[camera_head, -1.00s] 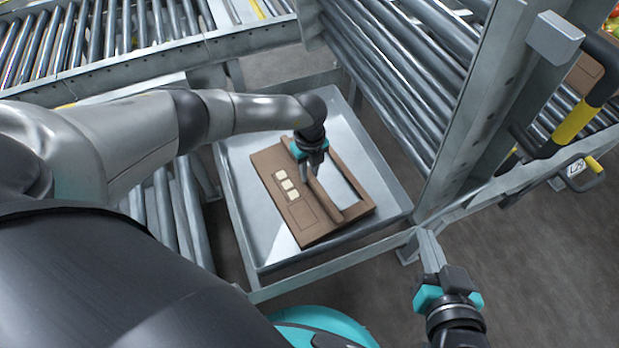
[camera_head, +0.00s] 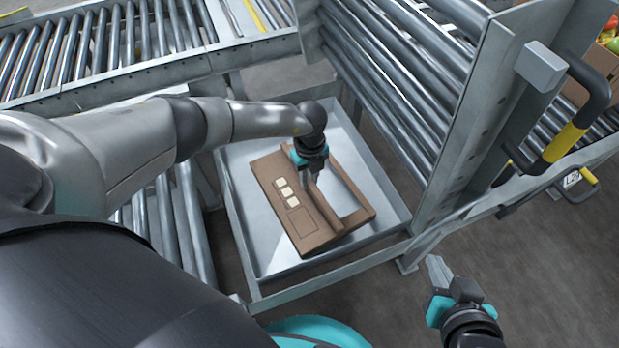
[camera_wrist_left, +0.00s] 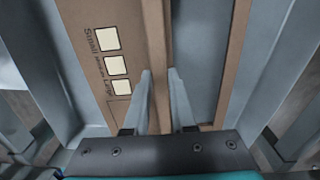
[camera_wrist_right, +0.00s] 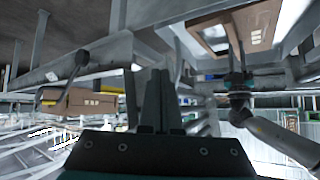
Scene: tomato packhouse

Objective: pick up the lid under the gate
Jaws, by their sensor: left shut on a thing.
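The lid (camera_head: 318,225) is a flat brown cardboard piece with three pale label squares, a raised ridge and a cut-out window. It is in or just above a grey metal tray (camera_head: 241,232), beside the raised roller gate (camera_head: 395,85); I cannot tell whether it is clear of the tray floor. My left gripper (camera_head: 308,180) is shut on the lid's ridge. In the left wrist view the fingers (camera_wrist_left: 162,95) straddle the ridge next to the printed labels of the lid (camera_wrist_left: 95,20). My right gripper (camera_head: 436,270) is shut and empty, right of the tray's near corner.
Roller conveyors (camera_head: 100,45) run along the back left. The gate's upright frame and a black and yellow handle (camera_head: 568,142) stand at the right. The tray's raised rims surround the lid. Open floor (camera_head: 540,270) lies at the lower right.

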